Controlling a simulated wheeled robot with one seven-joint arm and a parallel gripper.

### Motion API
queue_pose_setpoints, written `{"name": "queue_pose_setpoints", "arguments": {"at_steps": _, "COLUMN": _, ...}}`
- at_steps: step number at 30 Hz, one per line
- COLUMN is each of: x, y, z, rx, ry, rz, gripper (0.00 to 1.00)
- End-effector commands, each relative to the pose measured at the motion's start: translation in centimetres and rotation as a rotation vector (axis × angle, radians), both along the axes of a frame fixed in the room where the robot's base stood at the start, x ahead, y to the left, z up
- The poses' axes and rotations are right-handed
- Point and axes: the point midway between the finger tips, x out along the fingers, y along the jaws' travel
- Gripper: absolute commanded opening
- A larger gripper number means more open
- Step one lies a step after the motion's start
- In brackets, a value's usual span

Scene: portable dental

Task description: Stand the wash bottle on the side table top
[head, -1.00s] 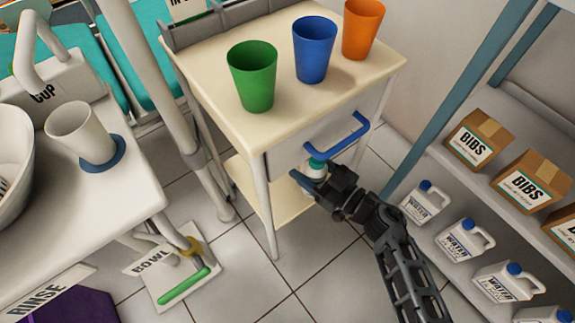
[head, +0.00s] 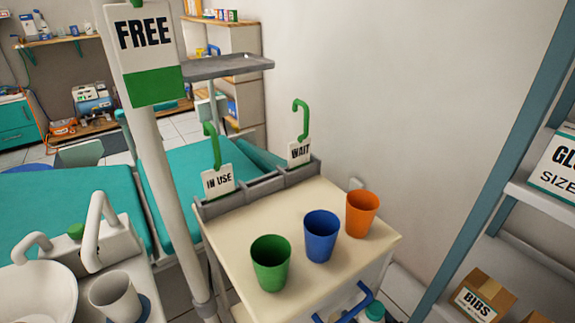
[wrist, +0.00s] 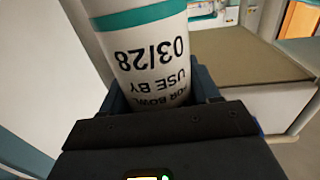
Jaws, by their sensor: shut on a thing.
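The wash bottle (wrist: 150,50) is white with a teal band and printed "03/28" and "USE BY". It fills the upper middle of the wrist view. My gripper (wrist: 161,88) is shut on it, with dark jaws on both sides of the bottle. In the head view only the bottle's teal top (head: 375,309) shows, low in front of the side table beside its blue handle; my gripper is out of that frame. The side table top (head: 325,271) is cream and holds a green cup (head: 271,263), a blue cup (head: 321,236) and an orange cup (head: 361,214).
A grey divided tray (head: 262,190) with "IN USE" (head: 219,182) and "WAIT" (head: 299,152) tags lines the table's back edge. A white pole (head: 165,190) stands left. Shelving (head: 545,195) stands right. The table top's front strip is clear.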

Motion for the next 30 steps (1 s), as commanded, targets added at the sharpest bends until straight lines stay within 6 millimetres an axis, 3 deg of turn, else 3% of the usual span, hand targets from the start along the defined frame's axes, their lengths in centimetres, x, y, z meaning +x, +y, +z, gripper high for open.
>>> {"name": "queue_pose_setpoints", "arguments": {"at_steps": 1, "x": -0.2, "y": -0.8, "z": 1.7, "rx": 0.002, "ry": 0.0, "rz": -0.037, "gripper": 0.2}}
{"name": "queue_pose_setpoints", "arguments": {"at_steps": 15, "x": -1.8, "y": -4.2, "z": 7.5, "rx": 0.004, "ry": 0.001, "rz": -0.303, "gripper": 0.2}}
{"name": "queue_pose_setpoints", "arguments": {"at_steps": 30, "x": -2.1, "y": -5.2, "z": 12.0, "rx": 0.002, "ry": -0.001, "rz": -0.489, "gripper": 0.2}}
